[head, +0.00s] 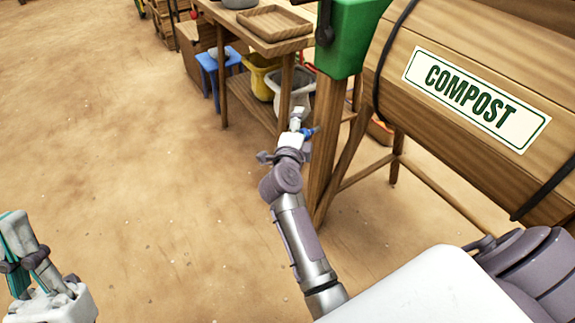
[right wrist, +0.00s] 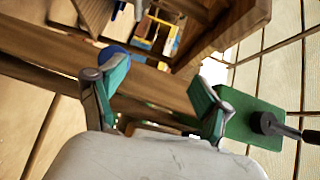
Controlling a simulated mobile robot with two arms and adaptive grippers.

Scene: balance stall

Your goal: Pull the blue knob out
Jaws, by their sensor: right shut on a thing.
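The blue knob (head: 309,132) is beside the wooden leg of the compost barrel's stand in the head view. In the right wrist view the knob (right wrist: 115,54) shows partly behind the left-hand finger. My right gripper (head: 297,118) is at the knob, its arm reaching up from the bottom.
A wooden barrel (head: 395,72) labelled COMPOST fills the upper right, with a green box (head: 343,45) at its end. A wooden bench (head: 255,38) with a tray (head: 272,22), a blue stool (head: 208,62) and bins stand beyond. Open sandy ground lies left.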

